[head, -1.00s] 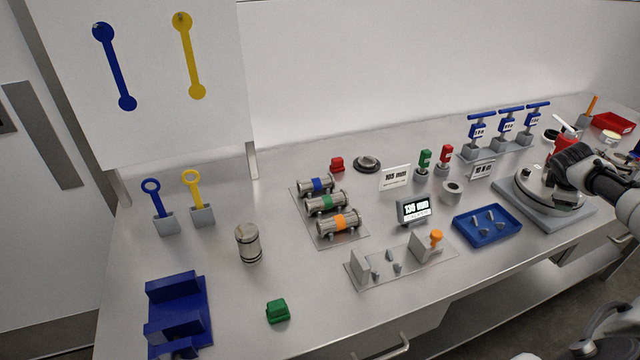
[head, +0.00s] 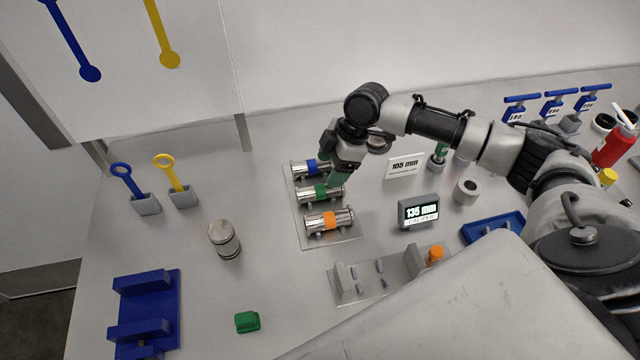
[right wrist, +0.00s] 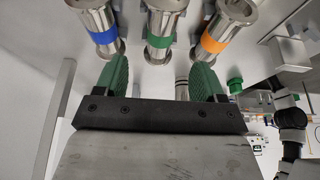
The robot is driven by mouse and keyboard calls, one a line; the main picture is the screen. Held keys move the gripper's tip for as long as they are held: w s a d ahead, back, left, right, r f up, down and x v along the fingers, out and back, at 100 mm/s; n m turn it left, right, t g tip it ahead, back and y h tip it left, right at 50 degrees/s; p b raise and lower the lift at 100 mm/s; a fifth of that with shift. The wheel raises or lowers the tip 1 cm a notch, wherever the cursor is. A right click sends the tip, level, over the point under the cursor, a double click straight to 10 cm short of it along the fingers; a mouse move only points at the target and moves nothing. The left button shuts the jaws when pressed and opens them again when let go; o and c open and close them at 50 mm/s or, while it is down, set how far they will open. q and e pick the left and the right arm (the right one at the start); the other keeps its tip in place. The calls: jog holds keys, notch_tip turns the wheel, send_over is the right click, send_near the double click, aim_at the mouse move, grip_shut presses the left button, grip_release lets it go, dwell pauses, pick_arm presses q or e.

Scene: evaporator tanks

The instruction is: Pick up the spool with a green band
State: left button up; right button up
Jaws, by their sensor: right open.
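The spool with a green band (head: 310,196) lies on its side in the middle of a row of three metal spools on a flat plate (head: 312,242). In the right wrist view the green-banded spool (right wrist: 162,30) appears ahead, between my two green fingers. My right gripper (head: 336,180) is open and hangs close over the row by this spool, partly hiding its right end. The open right gripper also shows in the right wrist view (right wrist: 161,68), with nothing held. Whether a finger touches the spool cannot be told. My left gripper is not in view.
A blue-banded spool (head: 312,165) lies behind and an orange-banded spool (head: 329,222) in front, both close by. A display (head: 418,212) and a 105 mm sign (head: 405,165) stand to the right. A separate metal cylinder (head: 224,240) stands at left. Bare bench lies left of the plate.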

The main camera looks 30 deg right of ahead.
aim_at(322, 186)
jog(key=shift+x, duration=1.05)
jog(key=shift+w+a+f+p, duration=0.1)
jog(key=shift+a+f+p, duration=0.05)
jog(key=shift+f+p, duration=0.45)
jog(key=p+x, duration=0.1)
jog(key=x, duration=0.2)
jog(key=shift+f, duration=0.3)
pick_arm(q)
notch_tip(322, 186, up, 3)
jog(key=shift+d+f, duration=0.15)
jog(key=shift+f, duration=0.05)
pick_arm(e)
jog(key=shift+a+f, duration=0.1)
jog(key=shift+f, duration=0.3)
jog(key=shift+c, duration=0.3)
jog(key=c, duration=1.1)
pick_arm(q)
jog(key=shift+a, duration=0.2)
pick_arm(e)
jog(key=shift+r, duration=0.1)
